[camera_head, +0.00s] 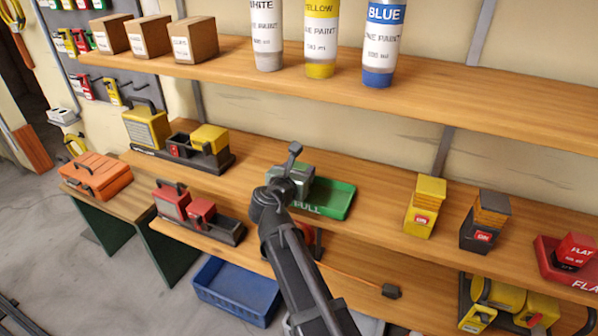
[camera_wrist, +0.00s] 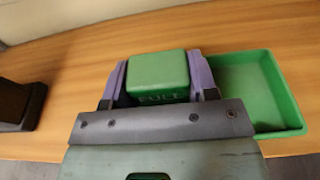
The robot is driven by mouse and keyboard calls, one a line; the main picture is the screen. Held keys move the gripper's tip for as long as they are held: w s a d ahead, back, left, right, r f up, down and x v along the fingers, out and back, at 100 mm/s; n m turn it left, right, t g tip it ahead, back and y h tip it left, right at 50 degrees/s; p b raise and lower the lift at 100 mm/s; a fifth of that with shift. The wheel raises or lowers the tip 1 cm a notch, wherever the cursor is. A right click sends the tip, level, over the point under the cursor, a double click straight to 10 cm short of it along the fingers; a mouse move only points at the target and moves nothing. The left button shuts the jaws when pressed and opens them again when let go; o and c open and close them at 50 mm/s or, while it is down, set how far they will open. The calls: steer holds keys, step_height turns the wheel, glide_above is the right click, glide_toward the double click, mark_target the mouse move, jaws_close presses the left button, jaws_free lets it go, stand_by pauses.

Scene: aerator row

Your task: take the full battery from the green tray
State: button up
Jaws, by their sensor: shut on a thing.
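The green tray (camera_head: 337,199) lies on the middle wooden shelf, with FULL lettering on its front. In the wrist view the tray (camera_wrist: 255,90) shows its empty right part. The full battery, a green block (camera_wrist: 158,70), is between the two purple-grey fingers of my gripper (camera_wrist: 160,80), which is shut on it. FULL lettering shows at the block's near side. In the head view my gripper (camera_head: 287,180) is at the left part of the tray and covers much of the battery. I cannot tell whether the battery touches the tray.
On the shelf to the left stands a dark charger with a yellow block (camera_head: 209,138). To the right stand a yellow battery (camera_head: 425,207) and a dark one (camera_head: 484,222). A red tray (camera_head: 547,262) is farther right. Paint tubes (camera_head: 320,38) stand on the upper shelf.

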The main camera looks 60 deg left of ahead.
steer(key=shift+r+p, duration=2.7)
steer(key=shift+r, duration=0.15)
steer(key=f+v, duration=0.2)
steer(key=v, duration=1.1)
steer(key=shift+s+d+f, duration=0.35)
steer(key=shift+s, duration=0.1)
step_height(320, 180, up, 5)
steer(key=p, duration=0.4)
steer(key=shift+f, duration=0.2)
